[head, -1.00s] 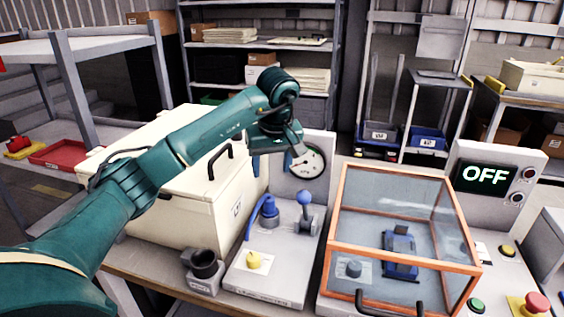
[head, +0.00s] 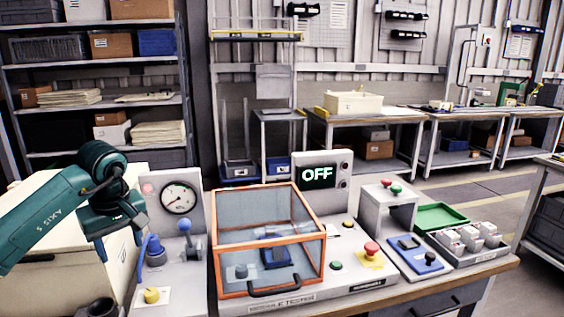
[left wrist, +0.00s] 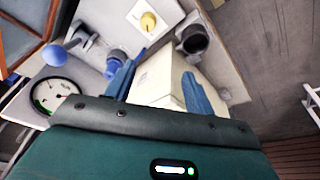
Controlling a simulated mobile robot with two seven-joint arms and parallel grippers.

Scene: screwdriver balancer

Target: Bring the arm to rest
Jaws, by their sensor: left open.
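My left arm comes in from the left in the head view, teal, bent down at the wrist. My left gripper (head: 104,246) hangs in front of the cream box (head: 60,265), left of the gauge panel. In the left wrist view the two blue fingers of the left gripper (left wrist: 160,90) are spread apart with nothing held between them. The cream box (left wrist: 160,78) shows beyond and between them. My right arm and right gripper are in neither view.
A gauge (head: 178,198), blue lever (head: 185,235) and yellow knob (head: 152,295) stand close by. An orange-framed clear case (head: 268,290) is right of them, with an OFF display (head: 317,176) behind. A red button (head: 371,249) and green tray (head: 440,217) are further right.

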